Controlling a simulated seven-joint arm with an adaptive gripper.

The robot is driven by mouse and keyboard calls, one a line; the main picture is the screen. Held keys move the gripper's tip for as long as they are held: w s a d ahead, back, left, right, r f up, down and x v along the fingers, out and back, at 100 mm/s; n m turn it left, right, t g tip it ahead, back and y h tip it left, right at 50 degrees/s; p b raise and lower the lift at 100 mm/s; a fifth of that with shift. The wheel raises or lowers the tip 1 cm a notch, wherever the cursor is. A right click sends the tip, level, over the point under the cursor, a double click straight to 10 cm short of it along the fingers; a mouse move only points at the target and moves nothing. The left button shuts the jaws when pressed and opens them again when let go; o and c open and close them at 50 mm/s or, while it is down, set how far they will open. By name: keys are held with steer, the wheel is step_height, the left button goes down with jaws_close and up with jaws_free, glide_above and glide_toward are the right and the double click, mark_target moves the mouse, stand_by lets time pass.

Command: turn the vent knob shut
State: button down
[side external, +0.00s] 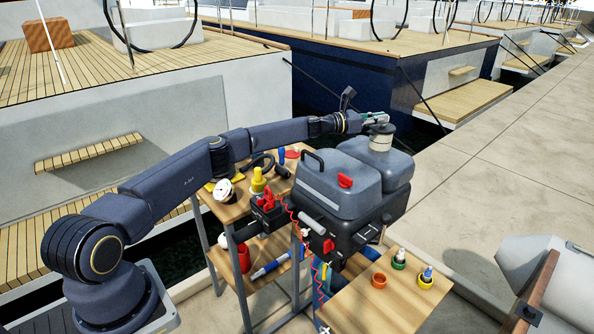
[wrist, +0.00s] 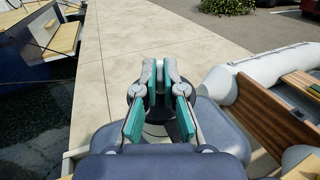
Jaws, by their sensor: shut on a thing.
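The vent knob (side external: 381,140) looks like a round, pale cap with a dark top. It stands upright on the right-hand grey housing (side external: 392,168) of the machine on the stand. My gripper (side external: 376,117) reaches in from the left, level with the top of the knob. In the wrist view my gripper (wrist: 161,72) has its teal-padded fingers close together, shut on the knob. Only dark edges of the knob (wrist: 136,91) show around the fingers there, so its top and any marking are hidden.
A black handle (side external: 313,160) and a red knob (side external: 345,181) sit on the left-hand housing. A wooden bench (side external: 225,207) with tools and bottles stands left of it. A wooden board (side external: 365,308) with small coloured pots is in front. Open pavement (side external: 480,170) lies right.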

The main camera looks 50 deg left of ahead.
steer(key=shift+f, duration=0.15)
steer(key=c, duration=1.3)
jaws_free()
steer(key=shift+s, duration=0.1)
steer(key=v, duration=1.2)
steer(key=shift+a, duration=0.1)
